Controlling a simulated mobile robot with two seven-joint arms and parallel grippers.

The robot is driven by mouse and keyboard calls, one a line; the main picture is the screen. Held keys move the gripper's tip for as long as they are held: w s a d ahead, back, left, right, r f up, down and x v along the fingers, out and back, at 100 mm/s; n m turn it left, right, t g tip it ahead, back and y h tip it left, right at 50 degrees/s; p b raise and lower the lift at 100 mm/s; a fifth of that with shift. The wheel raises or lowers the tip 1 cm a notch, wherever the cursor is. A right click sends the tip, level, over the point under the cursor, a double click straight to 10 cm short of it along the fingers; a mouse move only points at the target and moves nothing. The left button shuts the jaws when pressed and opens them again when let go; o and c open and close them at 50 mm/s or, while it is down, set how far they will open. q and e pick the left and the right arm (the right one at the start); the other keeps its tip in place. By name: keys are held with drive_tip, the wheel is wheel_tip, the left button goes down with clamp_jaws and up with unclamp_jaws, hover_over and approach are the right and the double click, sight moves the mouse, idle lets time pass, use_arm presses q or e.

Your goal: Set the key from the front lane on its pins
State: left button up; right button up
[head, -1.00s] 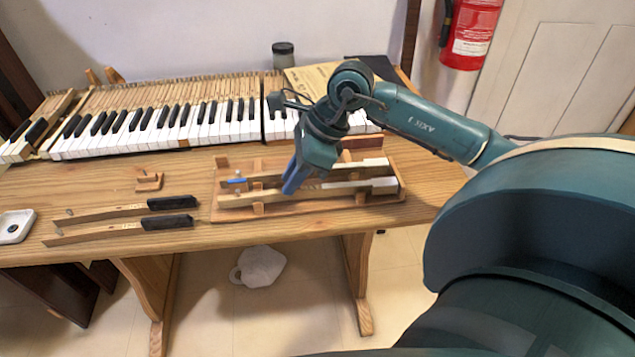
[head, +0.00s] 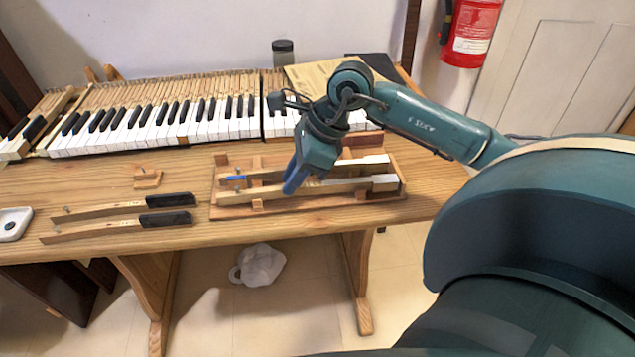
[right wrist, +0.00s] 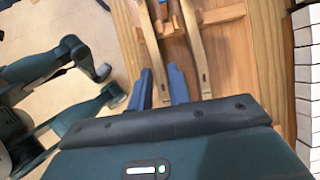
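A wooden rack (head: 300,201) on the bench holds two long wooden keys with white ends. The front-lane key (head: 345,186) lies nearer the bench's front edge; the back-lane key (head: 345,166) lies behind it, and a blue mark shows near the left end. My right gripper (head: 291,186) points down over the middle of the front-lane key. In the right wrist view its two blue fingers (right wrist: 159,88) stand apart, one on each side of the front-lane key (right wrist: 148,42). Gaps seem to show beside the key. The pins under it are hidden. My left gripper is not seen.
Two black-ended keys (head: 168,200) lie on the bench left of the rack. A small wooden block (head: 147,179) stands behind them, a white dish (head: 13,224) at far left. The keyboard (head: 160,125) runs along the back.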

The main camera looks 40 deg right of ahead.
drive_tip(key=shift+f+b, duration=0.4)
drive_tip(key=shift+f, duration=0.05)
drive_tip(key=shift+c, duration=0.3)
clamp_jaws()
